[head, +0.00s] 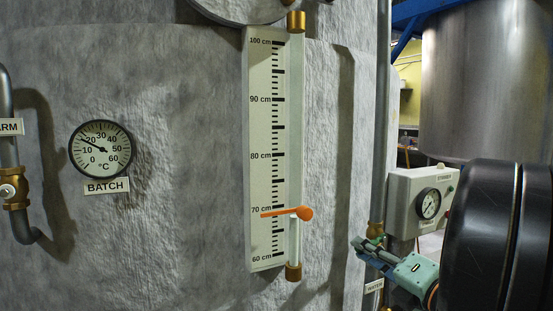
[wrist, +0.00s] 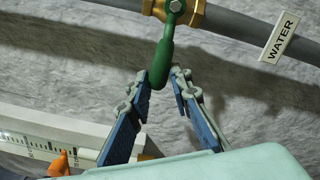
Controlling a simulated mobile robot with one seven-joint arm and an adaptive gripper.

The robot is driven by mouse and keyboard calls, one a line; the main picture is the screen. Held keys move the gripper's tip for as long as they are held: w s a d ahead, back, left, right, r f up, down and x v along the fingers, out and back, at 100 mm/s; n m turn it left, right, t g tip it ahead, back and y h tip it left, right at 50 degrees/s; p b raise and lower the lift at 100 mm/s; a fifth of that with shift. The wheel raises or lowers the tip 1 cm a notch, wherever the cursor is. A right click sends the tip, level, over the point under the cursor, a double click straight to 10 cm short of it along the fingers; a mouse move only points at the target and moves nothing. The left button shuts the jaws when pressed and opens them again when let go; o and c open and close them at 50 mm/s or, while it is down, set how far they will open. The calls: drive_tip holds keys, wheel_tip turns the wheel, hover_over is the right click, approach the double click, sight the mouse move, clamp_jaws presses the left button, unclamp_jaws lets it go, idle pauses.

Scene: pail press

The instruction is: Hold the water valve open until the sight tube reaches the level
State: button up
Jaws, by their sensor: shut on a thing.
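The sight tube (head: 295,120) stands beside a white scale (head: 259,180) marked 60 to 100 cm. An orange pointer (head: 305,213) sits just below the 70 cm mark. The tube looks pale below the pointer; I cannot clearly tell the water's level. The water valve (wrist: 195,12) is brass with a green lever (wrist: 165,55) that points roughly crosswise to its grey pipe. My gripper (wrist: 164,78) is shut on the lever's free end, which lies between the fingertips. In the head view my gripper (head: 364,246) is beside the pipe, and the lever is hidden or too small.
A "WATER" label (wrist: 279,40) hangs on the pipe. A batch thermometer (head: 101,149) is on the grey tank wall at left, near another pipe with a brass valve (head: 15,190). A grey box with a dial (head: 410,190) stands close behind my arm at right.

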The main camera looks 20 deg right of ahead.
drive_tip(key=shift+d+f+b, duration=0.15)
drive_tip(key=shift+f+b, duration=0.15)
drive_tip(key=shift+f, duration=0.3)
drive_tip(key=shift+d+f+b, duration=0.15)
drive_tip(key=shift+f+b, duration=0.1)
drive_tip(key=shift+f, duration=0.35)
drive_tip(key=shift+c, duration=0.3)
drive_tip(key=shift+d+f+b, duration=0.3)
drive_tip(key=shift+f, duration=0.25)
drive_tip(key=shift+d+f+b, duration=0.25)
drive_tip(key=shift+f, duration=0.25)
drive_tip(key=shift+d+f, duration=0.15)
drive_tip(key=shift+f, duration=0.2)
